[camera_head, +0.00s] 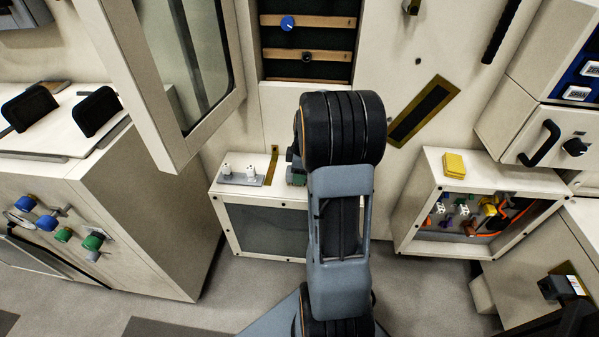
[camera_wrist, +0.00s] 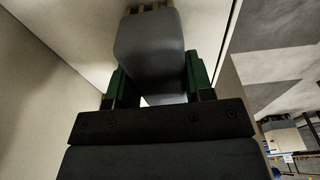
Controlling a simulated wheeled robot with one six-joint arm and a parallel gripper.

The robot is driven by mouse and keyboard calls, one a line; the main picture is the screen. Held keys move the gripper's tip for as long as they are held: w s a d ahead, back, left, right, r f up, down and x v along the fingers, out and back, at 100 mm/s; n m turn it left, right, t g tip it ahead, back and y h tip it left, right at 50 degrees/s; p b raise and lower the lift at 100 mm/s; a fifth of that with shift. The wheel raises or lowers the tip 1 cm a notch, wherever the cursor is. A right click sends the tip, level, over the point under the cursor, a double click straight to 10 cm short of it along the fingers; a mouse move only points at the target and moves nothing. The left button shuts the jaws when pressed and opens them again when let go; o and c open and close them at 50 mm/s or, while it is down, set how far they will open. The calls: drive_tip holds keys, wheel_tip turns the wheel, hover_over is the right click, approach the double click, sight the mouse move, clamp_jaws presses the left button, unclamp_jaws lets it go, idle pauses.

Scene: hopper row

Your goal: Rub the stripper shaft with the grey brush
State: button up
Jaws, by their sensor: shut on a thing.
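The grey brush (camera_wrist: 150,48) is in the wrist view, a dark grey rounded block with a tan, ridged edge at its far end. My gripper (camera_wrist: 157,78) is shut on it, with a green finger on each side. In the head view my arm covers most of the gripper, and only a small green and dark part shows above the low cabinet. I cannot pick out the stripper shaft for certain. A dark opening (camera_head: 307,70) with tan slats, a blue knob and a black knob is in the wall behind my arm. Any contact at the brush's far end is hidden.
An open glazed door (camera_head: 165,120) hangs left of the opening. The low cabinet (camera_head: 225,188) bears a grey tray with white knobbed pieces and a brass strip. A yellow block (camera_head: 454,165) lies on the right cabinet (camera_head: 430,185). A knobbed console (camera_head: 130,190) stands left.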

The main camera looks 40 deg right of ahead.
drive_tip(key=shift+r+p, duration=2.3)
drive_tip(key=shift+r, duration=0.7)
